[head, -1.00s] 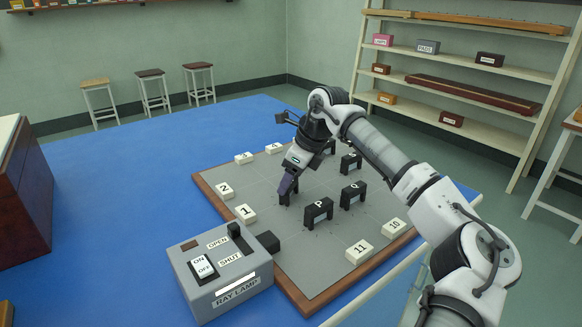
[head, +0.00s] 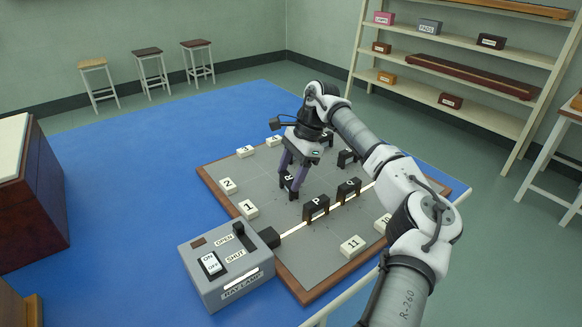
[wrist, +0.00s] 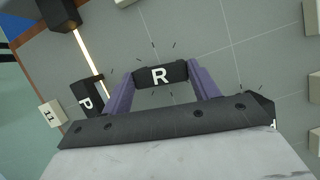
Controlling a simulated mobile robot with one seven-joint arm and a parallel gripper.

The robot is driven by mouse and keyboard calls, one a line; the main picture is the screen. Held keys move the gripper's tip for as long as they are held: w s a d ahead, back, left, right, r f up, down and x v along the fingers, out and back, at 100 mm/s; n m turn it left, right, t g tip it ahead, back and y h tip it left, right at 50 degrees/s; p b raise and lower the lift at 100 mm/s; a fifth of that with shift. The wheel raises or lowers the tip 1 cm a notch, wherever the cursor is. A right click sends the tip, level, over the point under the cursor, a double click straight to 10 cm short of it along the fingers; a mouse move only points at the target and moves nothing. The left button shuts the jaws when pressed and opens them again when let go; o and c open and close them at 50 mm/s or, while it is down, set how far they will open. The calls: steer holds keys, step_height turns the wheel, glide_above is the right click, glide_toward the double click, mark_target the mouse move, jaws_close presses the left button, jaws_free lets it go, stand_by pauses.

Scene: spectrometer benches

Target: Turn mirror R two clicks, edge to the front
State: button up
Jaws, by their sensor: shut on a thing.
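Mirror R (head: 289,182) is a dark block with a white R on top, standing on the grey board (head: 232,172). My gripper (head: 288,186) points down over it with its two purple fingers on opposite ends of the block. In the wrist view, mirror R (wrist: 160,75) sits between the fingertips of my gripper (wrist: 160,82), and its letter reads upright. The fingers are shut on it. Short tick marks show on the board around it. The mirror's lower part and faces are mostly hidden.
The ray lamp (head: 228,272) stands at the board's front left, its bright beam (head: 294,229) running past mirror P (head: 316,206) and mirror Q (head: 348,190). Numbered white blocks, such as block 1 (head: 248,208) and block 11 (head: 351,245), line the board's edges.

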steer(key=shift+r+n+g+p, duration=0.1)
steer(key=shift+n+g+p, duration=0.2)
steer(key=shift+n, duration=0.4)
steer(key=o, duration=1)
steer(key=v, duration=0.7)
steer(key=p+v, duration=0.1)
steer(key=v, duration=0.5)
steer(key=shift+w+a+r, duration=0.1)
steer(key=shift+w+r, duration=0.05)
steer(key=shift+r, duration=0.25)
steer(key=shift+f, duration=0.1)
